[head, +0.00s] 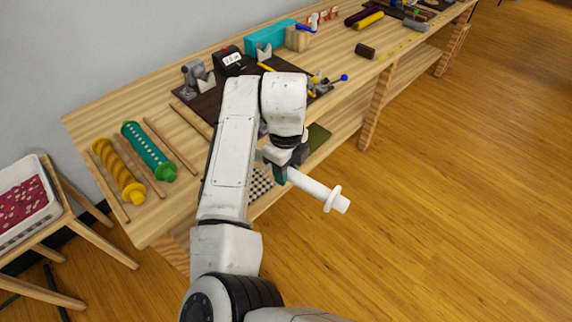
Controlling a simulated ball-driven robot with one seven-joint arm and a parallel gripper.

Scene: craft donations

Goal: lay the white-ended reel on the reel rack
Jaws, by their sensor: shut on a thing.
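The white-ended reel (314,187) is in my gripper (282,161). Its white shaft and round flange stick out to the lower right, past the bench's front edge and in the air. A small dark teal patch shows by the jaws; I cannot tell whether it is the reel or a finger. My gripper is shut on the reel, and its fingers are largely hidden by my wrist. The reel rack, with thin wooden rails (169,146), is at the bench's left end. A yellow reel (118,171) and a teal reel with green ends (148,150) lie on it.
The bench (90,119) runs to the upper right. A dark mat with tools, a black box with a display (231,60), a teal box (270,40) and a dark cylinder (365,51) are on it. A white tray (46,167) stands on a stool at left. Floor at right is clear.

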